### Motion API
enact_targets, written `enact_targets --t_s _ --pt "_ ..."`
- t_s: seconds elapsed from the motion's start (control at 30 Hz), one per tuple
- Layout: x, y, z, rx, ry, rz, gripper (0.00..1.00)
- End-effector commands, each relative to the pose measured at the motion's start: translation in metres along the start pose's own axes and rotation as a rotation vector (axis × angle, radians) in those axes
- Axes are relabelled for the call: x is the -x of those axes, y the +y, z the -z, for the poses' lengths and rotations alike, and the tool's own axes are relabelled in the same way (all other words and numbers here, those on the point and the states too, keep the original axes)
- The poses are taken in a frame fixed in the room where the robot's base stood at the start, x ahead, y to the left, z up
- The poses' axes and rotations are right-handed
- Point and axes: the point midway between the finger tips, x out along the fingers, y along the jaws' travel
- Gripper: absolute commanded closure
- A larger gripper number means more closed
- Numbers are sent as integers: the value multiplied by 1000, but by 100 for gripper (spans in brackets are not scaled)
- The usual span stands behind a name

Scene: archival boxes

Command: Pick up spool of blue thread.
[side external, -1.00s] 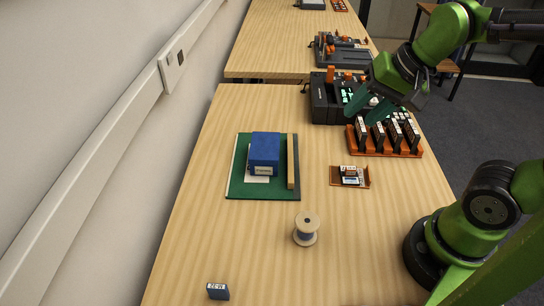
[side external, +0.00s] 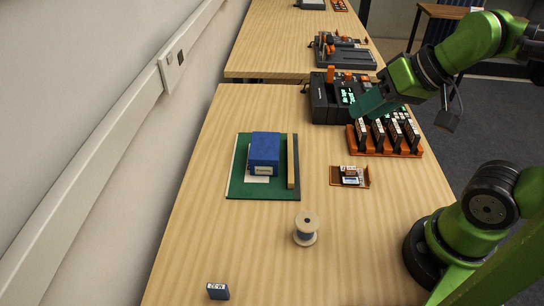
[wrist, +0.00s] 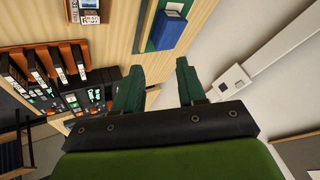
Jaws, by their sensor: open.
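The spool of blue thread (side external: 306,230) stands upright on the table's near half in the side external view. It has pale flanges, and a grey-blue winding shows between them. My gripper (side external: 364,104) is high at the far right, near the black machine and well away from the spool. In the wrist view my gripper (wrist: 160,80) shows two green fingers spread apart with nothing between them. The spool does not show in the wrist view.
A blue box (side external: 264,148) lies on a green mat (side external: 240,188). A small orange tray (side external: 350,177), an orange rack (side external: 385,150) of dark cartridges and a black machine (side external: 322,100) stand along the right. A small dark block (side external: 218,291) is at the front. Bare table surrounds the spool.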

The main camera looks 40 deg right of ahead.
Motion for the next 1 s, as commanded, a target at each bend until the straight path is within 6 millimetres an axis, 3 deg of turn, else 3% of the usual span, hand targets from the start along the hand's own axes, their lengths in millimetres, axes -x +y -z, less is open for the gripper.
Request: enact_targets --t_s 0.17,0.37,0.67,0.77,0.9,1.0 --pt "0 0 0 0 0 0 60" --pt "0 0 0 -1 0 0 32" --pt "0 -2 -1 6 -4 4 31" --pt "-10 -11 -9 45 -59 14 31" --pt "-32 -40 -26 121 -212 6 31" --pt "-50 -65 -44 78 -347 -58 31"
